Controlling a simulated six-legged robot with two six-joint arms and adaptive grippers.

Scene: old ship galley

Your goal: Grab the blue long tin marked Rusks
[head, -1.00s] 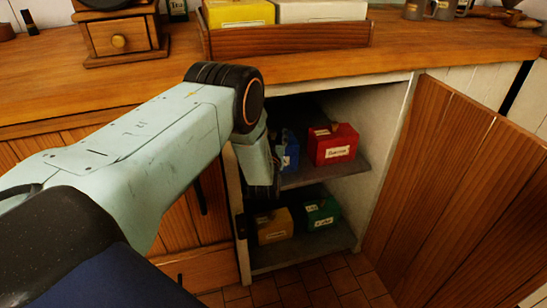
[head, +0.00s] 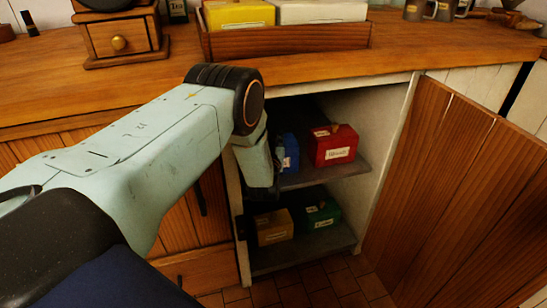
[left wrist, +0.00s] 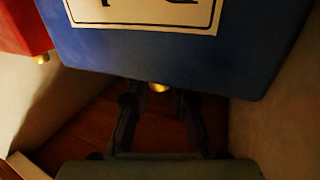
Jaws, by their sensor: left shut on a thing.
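The blue tin (head: 291,152) stands on the upper shelf of the open cupboard, partly hidden behind my left arm. In the left wrist view its blue front (left wrist: 150,52) fills the top, with part of a white label (left wrist: 145,12); the wording is cut off. My left gripper (left wrist: 159,88) is shut on the tin's small brass knob, with one dark finger on each side of it. In the head view the fingers are mostly hidden by my wrist. My right gripper is not in view.
A red tin (head: 333,146) stands right of the blue one on the upper shelf (head: 345,173). An ochre tin (head: 274,228) and a green tin (head: 320,214) stand on the lower shelf. The wooden door (head: 455,190) hangs open at right. The counter (head: 400,55) lies above.

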